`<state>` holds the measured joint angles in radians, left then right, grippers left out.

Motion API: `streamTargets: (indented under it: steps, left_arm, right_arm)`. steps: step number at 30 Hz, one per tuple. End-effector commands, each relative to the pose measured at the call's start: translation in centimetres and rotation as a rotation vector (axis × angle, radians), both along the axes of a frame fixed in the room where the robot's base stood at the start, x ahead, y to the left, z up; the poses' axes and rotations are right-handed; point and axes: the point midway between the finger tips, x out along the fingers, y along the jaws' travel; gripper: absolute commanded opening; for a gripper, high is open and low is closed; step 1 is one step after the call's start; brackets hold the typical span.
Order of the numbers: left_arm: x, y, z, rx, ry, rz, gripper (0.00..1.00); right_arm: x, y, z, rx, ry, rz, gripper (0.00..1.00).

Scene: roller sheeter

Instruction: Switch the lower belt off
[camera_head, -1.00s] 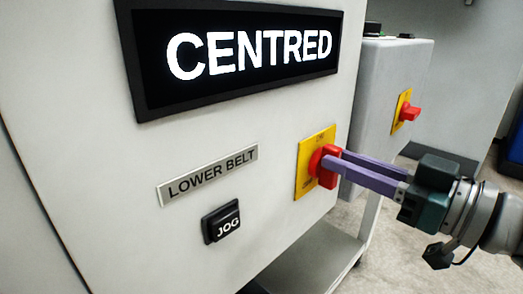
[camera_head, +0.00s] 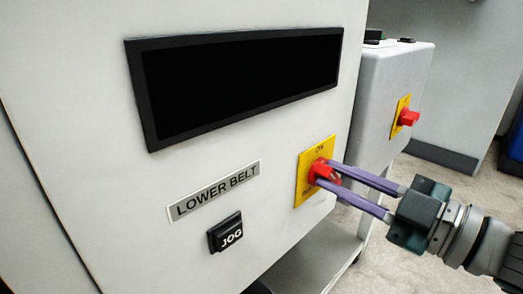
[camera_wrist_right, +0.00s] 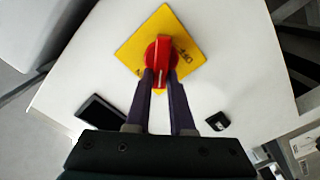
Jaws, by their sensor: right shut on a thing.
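The red rotary knob (camera_head: 322,171) sits on a yellow plate (camera_head: 304,193) on the white panel, right of the "LOWER BELT" label (camera_head: 214,191). My right gripper (camera_head: 325,174) comes in from the right, with its purple fingers one above the other and closed on the knob's handle. In the right wrist view the red handle (camera_wrist_right: 160,58) lies between the two fingertips (camera_wrist_right: 160,78), and "OFF" lettering shows beside it on the plate. The display (camera_head: 240,82) above is black and blank. My left gripper is not in view.
A black JOG button (camera_head: 225,232) is below the label. A second cabinet (camera_head: 392,75) with its own red switch (camera_head: 408,117) on a yellow plate stands close behind on the right. A lower shelf (camera_head: 313,257) is under the panel.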

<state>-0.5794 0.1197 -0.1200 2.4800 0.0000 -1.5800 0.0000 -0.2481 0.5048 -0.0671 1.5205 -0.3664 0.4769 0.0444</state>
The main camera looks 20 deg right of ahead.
Motion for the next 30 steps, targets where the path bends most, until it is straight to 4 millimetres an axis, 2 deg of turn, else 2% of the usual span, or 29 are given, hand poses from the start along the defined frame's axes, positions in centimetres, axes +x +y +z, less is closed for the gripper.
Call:
streamTargets:
  steps: [18,30]
  left_arm:
    - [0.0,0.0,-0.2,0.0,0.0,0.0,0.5]
    - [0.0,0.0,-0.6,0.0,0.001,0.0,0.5]
  right_arm:
    - [-0.2,0.4,-0.8,-0.52,-0.216,-0.001,0.0]
    - [-0.2,0.4,-1.2,-0.721,-0.298,0.0,0.0]
